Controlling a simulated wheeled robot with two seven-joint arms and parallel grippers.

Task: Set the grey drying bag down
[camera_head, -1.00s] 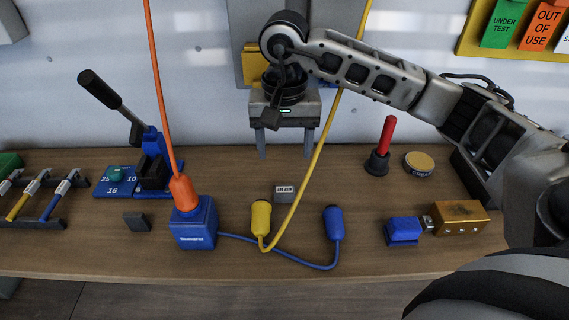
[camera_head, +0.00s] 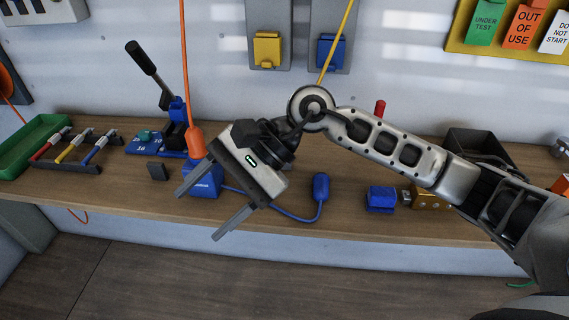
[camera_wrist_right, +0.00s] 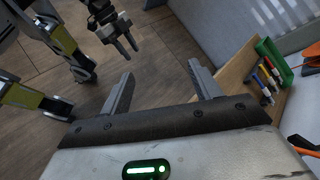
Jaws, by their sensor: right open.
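My right gripper (camera_head: 200,214) is in front of the bench, fingers pointing down and to the left. Its jaws are apart with nothing between them, and the right wrist view shows the same empty gap (camera_wrist_right: 160,78). My left gripper (camera_wrist_right: 125,45) shows only in the right wrist view, small and over the floor. Nothing shows in it, but its jaw gap is unclear. The grey drying bag is not visible now. A small grey labelled block stood on the bench behind the yellow plug earlier. My right gripper and wrist now cover that area.
A blue box (camera_head: 203,190) with an orange plug (camera_head: 194,143) stands just behind my right gripper. A blue plug (camera_head: 320,187) stands to its right. A lever device (camera_head: 172,122), a rack of coloured handles (camera_head: 75,152) and a green tray (camera_head: 33,145) are left. Bench (camera_head: 125,190) front edge is clear.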

